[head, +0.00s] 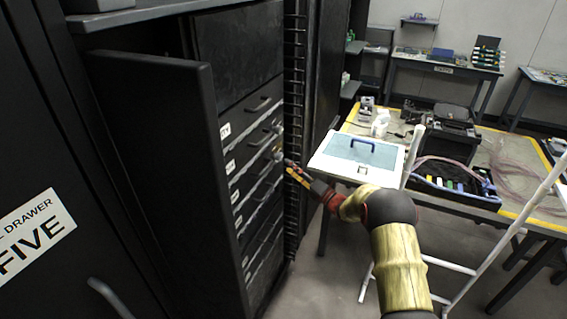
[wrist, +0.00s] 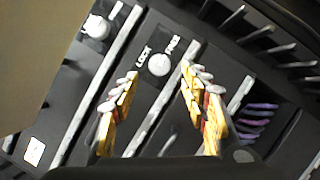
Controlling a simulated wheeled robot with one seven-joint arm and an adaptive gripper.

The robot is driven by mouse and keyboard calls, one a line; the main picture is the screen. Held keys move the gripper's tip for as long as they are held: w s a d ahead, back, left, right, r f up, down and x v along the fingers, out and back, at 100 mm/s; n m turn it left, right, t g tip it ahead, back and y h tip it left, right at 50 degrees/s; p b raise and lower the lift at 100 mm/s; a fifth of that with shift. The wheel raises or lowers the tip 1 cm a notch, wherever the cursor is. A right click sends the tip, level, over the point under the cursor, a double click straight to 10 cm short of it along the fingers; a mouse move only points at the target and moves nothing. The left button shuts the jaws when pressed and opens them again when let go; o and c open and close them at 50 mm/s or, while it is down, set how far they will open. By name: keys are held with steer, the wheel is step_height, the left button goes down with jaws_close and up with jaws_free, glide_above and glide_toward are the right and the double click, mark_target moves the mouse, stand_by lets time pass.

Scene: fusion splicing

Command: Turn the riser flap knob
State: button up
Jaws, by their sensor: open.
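In the wrist view, a round pale knob (wrist: 159,65) sits on a dark panel between two white words, one reading LOCK. A second white knob (wrist: 97,27) sticks out at the upper left. I cannot tell from lettering which is the riser flap knob. My gripper (wrist: 159,74) is open and empty, its yellow fingers either side of the LOCK-marked knob in the picture; contact is not visible. In the head view, my gripper (head: 289,167) is at the right edge of the dark drawer stack (head: 236,80), beside a small pale fitting (head: 278,153).
An open dark cabinet door (head: 165,180) stands left of the drawers. A dark slotted rail (head: 296,110) runs upright on their right. Purple pieces (wrist: 258,120) show in the wrist view.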

mark_target(281, 158)
steer(key=shift+b+x, duration=0.6)
steer(key=shift+x, duration=1.95)
steer(key=c, duration=0.3)
steer(key=c, duration=0.7)
steer(key=shift+c, duration=0.8)
